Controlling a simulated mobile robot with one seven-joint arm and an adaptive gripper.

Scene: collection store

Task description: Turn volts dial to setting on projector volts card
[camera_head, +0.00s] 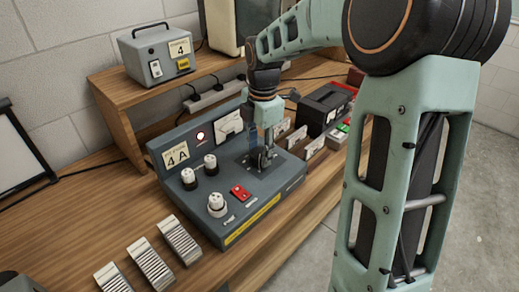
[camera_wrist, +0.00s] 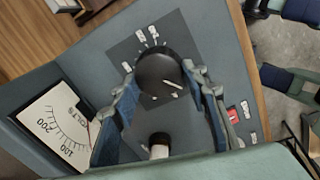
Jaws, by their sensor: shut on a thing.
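My gripper (camera_head: 264,157) is down over the right part of a grey control unit (camera_head: 200,135). In the wrist view its two fingers (camera_wrist: 161,82) close on both sides of a round black dial (camera_wrist: 157,70). A short white mark lies right of the dial's middle, and small white labels sit along its upper left side. In the head view the gripper mostly hides this dial. Several small cards (camera_head: 299,137) stand behind the unit on the right; their writing is too small to read, and I cannot tell which is the projector volts card.
A meter (camera_wrist: 58,125) marked 100 and 200 sits beside the dial. A grey box (camera_head: 155,55) marked 4 stands on the shelf. Ribbed blocks (camera_head: 150,264) lie at the front.

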